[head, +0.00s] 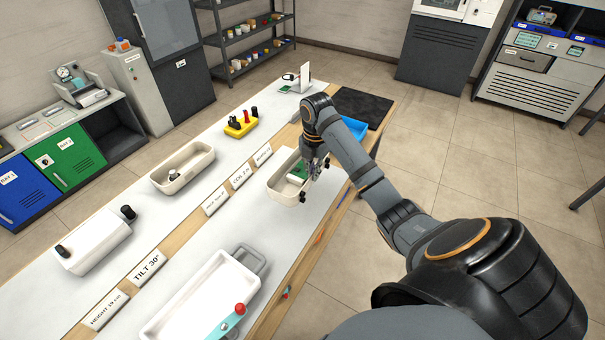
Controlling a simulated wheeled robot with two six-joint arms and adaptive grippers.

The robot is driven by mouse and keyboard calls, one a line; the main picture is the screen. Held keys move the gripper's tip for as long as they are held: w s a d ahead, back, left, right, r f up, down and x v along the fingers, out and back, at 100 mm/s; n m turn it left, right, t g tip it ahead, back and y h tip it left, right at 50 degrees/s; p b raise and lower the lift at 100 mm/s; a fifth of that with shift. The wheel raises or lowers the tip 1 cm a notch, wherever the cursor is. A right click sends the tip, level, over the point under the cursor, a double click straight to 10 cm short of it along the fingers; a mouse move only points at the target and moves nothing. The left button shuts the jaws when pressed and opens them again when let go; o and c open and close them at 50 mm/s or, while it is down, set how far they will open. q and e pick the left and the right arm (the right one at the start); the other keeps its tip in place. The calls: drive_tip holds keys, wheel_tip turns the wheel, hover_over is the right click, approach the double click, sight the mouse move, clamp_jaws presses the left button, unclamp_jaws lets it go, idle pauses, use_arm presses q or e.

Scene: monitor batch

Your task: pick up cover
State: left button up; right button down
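My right gripper (314,172) reaches in from the right and points down over a cream bin (284,196) on the long table. A small green and white piece (298,172) lies in that bin beside the fingers. I cannot tell whether it is the cover, or whether the fingers touch it. The gripper is too small and partly hidden to tell whether it is open or shut. My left gripper is not in view.
A second cream bin (183,168) holds small parts. A white unit (94,242) with black knobs, a yellow block (241,124) with knobs and a white tray (204,300) stand on the table. A blue bin (353,128) is behind my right arm.

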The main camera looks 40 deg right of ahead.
use_arm(q)
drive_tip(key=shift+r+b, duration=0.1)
drive_tip(key=shift+b, duration=0.85)
use_arm(e)
drive_tip(key=s+d+r, duration=0.3)
drive_tip(key=s+r, duration=0.2)
drive_tip(key=s, duration=0.4)
drive_tip(key=shift+s+d, duration=0.15)
drive_tip(key=shift+d, duration=0.1)
